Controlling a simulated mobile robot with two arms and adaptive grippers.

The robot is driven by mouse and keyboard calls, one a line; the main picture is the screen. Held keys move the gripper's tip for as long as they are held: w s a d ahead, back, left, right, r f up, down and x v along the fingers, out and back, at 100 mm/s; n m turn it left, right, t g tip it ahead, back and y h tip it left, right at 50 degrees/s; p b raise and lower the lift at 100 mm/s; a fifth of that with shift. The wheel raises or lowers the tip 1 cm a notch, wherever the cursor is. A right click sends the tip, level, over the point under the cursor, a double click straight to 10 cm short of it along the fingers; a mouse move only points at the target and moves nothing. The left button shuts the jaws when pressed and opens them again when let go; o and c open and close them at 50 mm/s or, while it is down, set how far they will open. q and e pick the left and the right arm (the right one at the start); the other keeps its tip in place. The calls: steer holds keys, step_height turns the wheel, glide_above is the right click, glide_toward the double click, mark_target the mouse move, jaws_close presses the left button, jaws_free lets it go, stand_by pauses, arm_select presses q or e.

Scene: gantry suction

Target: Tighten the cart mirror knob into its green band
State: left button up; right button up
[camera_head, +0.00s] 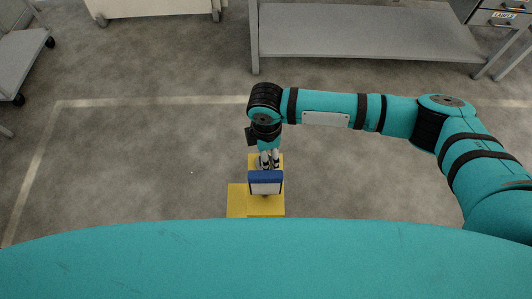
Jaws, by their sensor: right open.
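A yellow stand (237,201) is low in the middle of the view, partly hidden by my teal body. A small panel with a blue top edge and a pale face (266,187) stands on it; it may be the cart mirror. My right gripper (269,166) points down at the top of this panel, with its fingers open. I cannot tell whether the fingers touch anything. The knob and its green band cannot be made out; the gripper and panel may hide them. My left gripper is out of view.
A grey bench (365,30) stands at the back, with a drawer unit (503,18) at the far right. A wheeled cart (20,55) is at the left edge. The concrete floor around the yellow stand is clear, with pale marking lines.

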steer(key=shift+f, duration=1.4)
steer(key=shift+c, duration=0.4)
steer(key=c, duration=1.1)
steer(key=shift+o, duration=0.2)
steer(key=p, duration=0.1)
steer(key=m+p, duration=0.1)
steer(key=shift+r+m+p, duration=0.25)
steer(key=shift+m+p, duration=0.05)
steer(key=shift+f+m, duration=0.2)
steer(key=shift+m, duration=0.1)
steer(key=o, duration=1.1)
steer(key=shift+o, duration=0.2)
steer(key=shift+r, duration=0.2)
step_height(320, 180, up, 12)
steer(key=shift+f, duration=0.2)
